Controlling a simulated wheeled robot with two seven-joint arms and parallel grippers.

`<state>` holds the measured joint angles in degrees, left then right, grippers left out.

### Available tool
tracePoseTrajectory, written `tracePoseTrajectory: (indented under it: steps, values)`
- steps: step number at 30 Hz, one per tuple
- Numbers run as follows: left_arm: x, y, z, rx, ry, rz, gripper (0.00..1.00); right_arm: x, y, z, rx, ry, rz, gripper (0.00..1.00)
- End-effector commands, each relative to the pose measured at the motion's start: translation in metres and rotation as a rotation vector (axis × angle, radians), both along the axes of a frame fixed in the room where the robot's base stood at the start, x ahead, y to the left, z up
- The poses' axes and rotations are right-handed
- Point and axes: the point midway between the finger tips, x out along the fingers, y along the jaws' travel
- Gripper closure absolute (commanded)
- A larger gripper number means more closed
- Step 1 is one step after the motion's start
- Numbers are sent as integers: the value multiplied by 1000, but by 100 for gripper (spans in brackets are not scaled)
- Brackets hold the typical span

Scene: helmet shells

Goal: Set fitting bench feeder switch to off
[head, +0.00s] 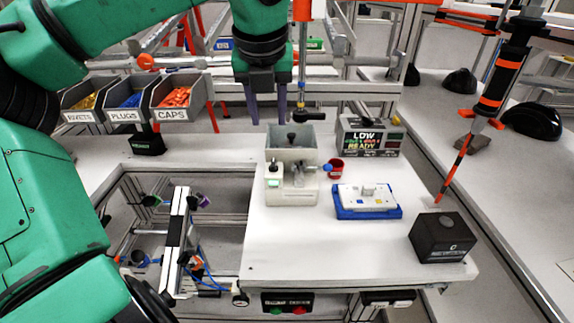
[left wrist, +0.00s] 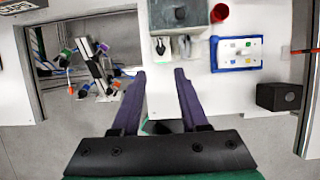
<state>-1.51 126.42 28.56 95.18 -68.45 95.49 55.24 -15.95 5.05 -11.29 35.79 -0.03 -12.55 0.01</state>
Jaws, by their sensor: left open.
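The grey bench feeder (head: 292,140) stands on the white bench, with an open hopper on top and a lower front unit (head: 303,192). A small black lever (head: 274,161), which looks like the switch, rises from the left of that unit above a small green display. It also shows in the left wrist view (left wrist: 160,47). I cannot tell its setting. My left gripper (head: 268,118) is open and empty, with purple fingers pointing down behind the hopper in the head view. In the left wrist view its fingertips (left wrist: 160,72) show below the lever, apart from it. My right gripper is not in view.
A red cup (head: 336,169), a blue tray (head: 367,213) and a black box (head: 442,238) stand right of the feeder. A LOW/READY display box (head: 369,138) is behind. Labelled bins (head: 129,100) are at left. A black-orange tool (head: 504,70) hangs at right.

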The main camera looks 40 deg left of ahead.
Motion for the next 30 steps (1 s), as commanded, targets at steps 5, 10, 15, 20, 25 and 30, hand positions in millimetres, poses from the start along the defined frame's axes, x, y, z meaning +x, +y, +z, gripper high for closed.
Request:
tracePoseTrajectory:
  steps: [5,10,15,20,25,30]
  values:
    - [4,4,-17,-2,5,1,56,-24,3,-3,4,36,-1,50]
    - [16,13,-54,-4,7,-1,56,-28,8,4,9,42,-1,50]
    - [30,23,-96,-5,8,0,56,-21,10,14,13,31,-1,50]
    - [40,31,-125,-2,4,0,56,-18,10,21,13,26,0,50]
    - [44,34,-138,-1,2,0,56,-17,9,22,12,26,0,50]
    - [44,34,-138,-1,1,1,56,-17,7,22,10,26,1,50]
